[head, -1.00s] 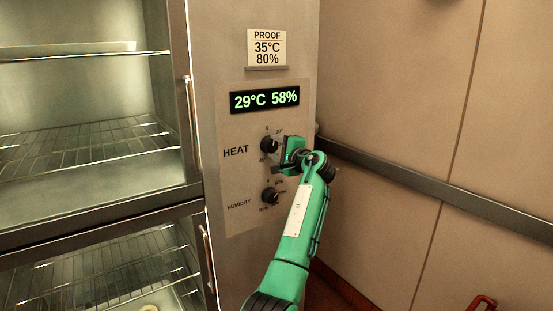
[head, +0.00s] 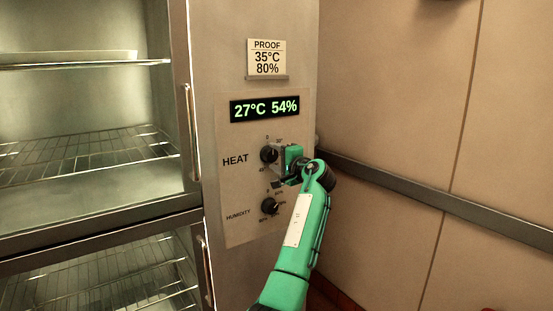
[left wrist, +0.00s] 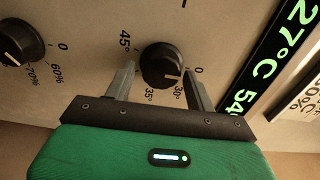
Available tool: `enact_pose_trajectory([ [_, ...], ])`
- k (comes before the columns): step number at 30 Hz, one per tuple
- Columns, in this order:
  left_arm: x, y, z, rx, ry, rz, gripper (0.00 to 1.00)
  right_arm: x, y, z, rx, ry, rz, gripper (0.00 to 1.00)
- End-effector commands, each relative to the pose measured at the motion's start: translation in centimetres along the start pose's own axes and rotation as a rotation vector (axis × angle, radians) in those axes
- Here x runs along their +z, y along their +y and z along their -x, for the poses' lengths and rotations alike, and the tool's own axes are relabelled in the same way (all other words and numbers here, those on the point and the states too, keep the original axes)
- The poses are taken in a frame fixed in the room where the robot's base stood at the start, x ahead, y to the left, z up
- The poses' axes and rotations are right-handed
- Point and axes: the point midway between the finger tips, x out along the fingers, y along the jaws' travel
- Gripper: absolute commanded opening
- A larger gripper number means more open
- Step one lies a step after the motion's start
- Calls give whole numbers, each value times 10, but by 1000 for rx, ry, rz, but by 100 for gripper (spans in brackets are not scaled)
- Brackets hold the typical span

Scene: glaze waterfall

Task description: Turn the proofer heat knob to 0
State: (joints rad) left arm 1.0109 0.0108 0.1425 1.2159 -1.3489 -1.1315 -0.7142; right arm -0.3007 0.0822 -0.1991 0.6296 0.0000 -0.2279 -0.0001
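The black heat knob (head: 268,154) is on the steel control panel, beside the word HEAT. In the left wrist view the heat knob (left wrist: 160,64) has a white mark on its lower right, toward the 30° label. The 0 label is further round to the right. My left gripper (head: 277,164) is at the knob's lower right in the head view. In the left wrist view its two fingers (left wrist: 158,76) are apart, with the knob between their tips. I cannot tell whether they touch it. My right gripper is not in view.
The humidity knob (head: 269,205) is below the heat knob. The lit display (head: 264,108) reads 27°C 54%. A PROOF card (head: 266,58) shows 35°C 80%. The open proofer with wire racks (head: 90,155) is at left. A wall rail (head: 430,190) runs at right.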

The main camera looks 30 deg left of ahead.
Motion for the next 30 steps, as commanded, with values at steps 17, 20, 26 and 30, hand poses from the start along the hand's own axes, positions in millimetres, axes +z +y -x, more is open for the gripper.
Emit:
enact_pose_trajectory([
  [17, -1, 3, 29, 0, 4, 1, 65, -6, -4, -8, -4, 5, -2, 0],
  [20, -1, 3, 52, -1, 4, 2, 65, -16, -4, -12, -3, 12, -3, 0],
  [26, -1, 3, 98, 0, 3, 1, 65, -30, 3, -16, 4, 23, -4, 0],
  [30, 0, 2, 121, 0, 2, 0, 65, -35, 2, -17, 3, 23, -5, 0],
])
